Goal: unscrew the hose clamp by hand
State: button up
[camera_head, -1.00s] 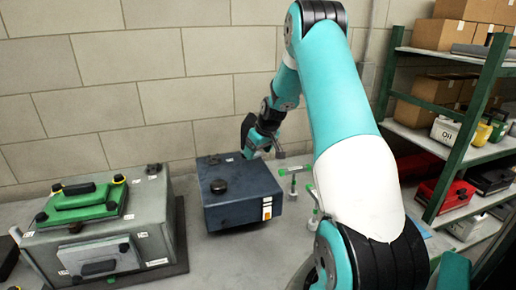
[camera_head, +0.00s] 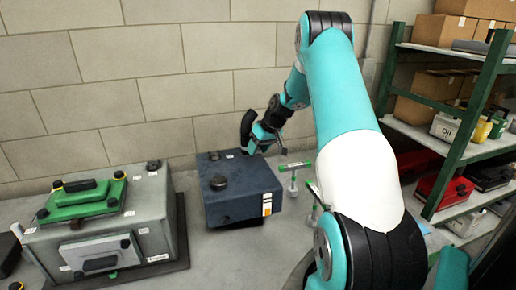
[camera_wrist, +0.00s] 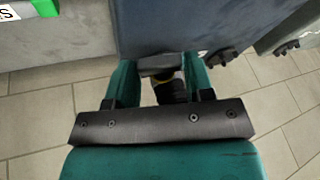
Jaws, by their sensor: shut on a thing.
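My gripper (camera_wrist: 158,82) is shut on a small dark piece (camera_wrist: 172,91) with a black round body and a yellowish band, seen between the teal fingers in the wrist view. It may be the hose clamp; its shape is mostly hidden. The tank (camera_wrist: 200,25) fills the upper middle of the wrist view, close to the fingertips. I cannot tell whether the held piece touches it.
A grey case (camera_head: 155,215) with a green lid unit (camera_head: 85,203) stands at the left. Green-topped stands (camera_head: 294,166) stand right of the tank. A green-framed shelf (camera_head: 470,140) with boxes is at the right, and a block wall (camera_head: 90,110) is behind.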

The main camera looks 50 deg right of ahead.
jog(key=shift+d+m+y, duration=0.2)
jog(key=shift+m+y, duration=0.1)
jog(key=shift+y, duration=0.7)
jog(key=o, duration=0.9)
jog(key=b+v, duration=0.1)
jog(key=v, duration=0.7)
jog(key=b+v, duration=0.1)
jog(key=v, duration=0.8)
jog(key=shift+s+b, duration=0.3)
jog(key=shift+b, duration=0.05)
